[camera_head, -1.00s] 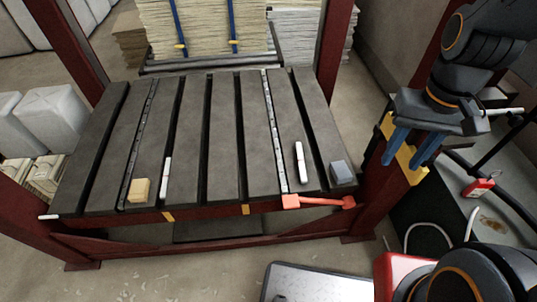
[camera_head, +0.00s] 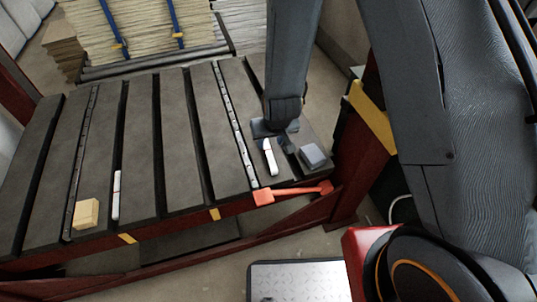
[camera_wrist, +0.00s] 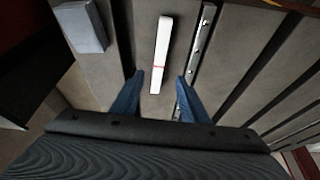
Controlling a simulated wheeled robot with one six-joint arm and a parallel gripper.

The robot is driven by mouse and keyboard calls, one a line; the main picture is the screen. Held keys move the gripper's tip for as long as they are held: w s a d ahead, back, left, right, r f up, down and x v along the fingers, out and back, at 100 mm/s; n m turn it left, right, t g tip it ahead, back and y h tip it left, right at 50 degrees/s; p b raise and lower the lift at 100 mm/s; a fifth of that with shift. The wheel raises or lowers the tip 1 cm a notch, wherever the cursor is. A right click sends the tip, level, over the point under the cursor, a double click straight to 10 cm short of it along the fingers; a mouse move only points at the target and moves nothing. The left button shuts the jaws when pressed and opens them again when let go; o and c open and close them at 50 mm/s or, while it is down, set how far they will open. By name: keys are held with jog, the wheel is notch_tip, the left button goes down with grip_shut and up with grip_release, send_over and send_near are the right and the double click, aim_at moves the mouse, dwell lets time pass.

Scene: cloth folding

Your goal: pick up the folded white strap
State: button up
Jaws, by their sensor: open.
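A narrow white folded strap (camera_head: 270,158) lies flat on the right part of the dark slatted table, beside a grey block. In the wrist view the strap (camera_wrist: 161,50) runs away from me and shows a thin red mark across it. My gripper (camera_head: 273,143) is over the strap's far part in the head view. In the wrist view its blue fingers (camera_wrist: 159,84) are apart, one on each side of the strap's near end, with nothing held. I cannot tell how high the fingertips are. A similar white strip (camera_head: 117,195) lies further left.
The grey block (camera_head: 313,156) sits close to the strap; it is at upper left in the wrist view (camera_wrist: 81,27). A yellow block (camera_head: 87,213) lies at the left. An orange-red tool (camera_head: 293,193) is at the front edge. Dark gaps separate the slats.

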aim_at(268, 149)
jog(key=shift+x, duration=0.9)
jog(key=x, duration=0.6)
jog(key=shift+w+d+f+b, duration=0.1)
jog(key=shift+w+f+b, duration=0.2)
jog(key=shift+b, duration=0.1)
jog(key=shift+s, duration=0.1)
grip_shut()
